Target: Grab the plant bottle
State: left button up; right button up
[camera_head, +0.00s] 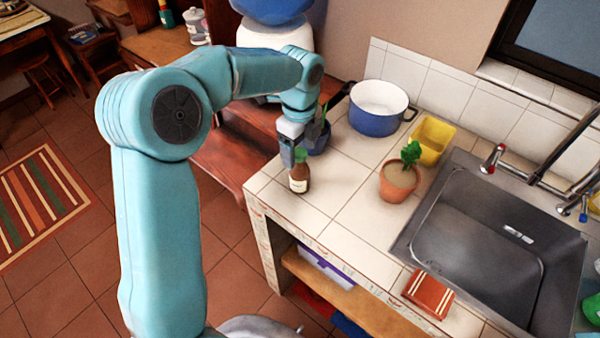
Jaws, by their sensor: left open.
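A small brown bottle (299,180) with a pale label and a green top stands upright near the left corner of the white tiled counter. My left gripper (298,150) points down at its top and is open. One finger is at the left side of the bottle's neck and hides a little of it. I cannot tell whether the finger touches the bottle. My right gripper is not in view.
A potted green plant (400,178), a yellow container (432,139) and a blue-and-white pot (378,106) stand to the right. A metal sink (478,245) fills the right. Counter between bottle and plant is clear.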

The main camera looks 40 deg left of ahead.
aim_at(300, 152)
pick_arm(q)
jog(key=f, duration=0.3)
jog(key=shift+w+a+f, duration=0.2)
jog(key=shift+w+f, duration=0.05)
jog(key=shift+f, duration=0.1)
jog(key=shift+s+d+r, duration=0.1)
jog(key=shift+s+d, duration=0.05)
jog(key=shift+s, duration=0.05)
jog(key=shift+w, duration=0.2)
jog(key=c, duration=1.2)
grip_shut()
jog(key=shift+s, duration=0.1)
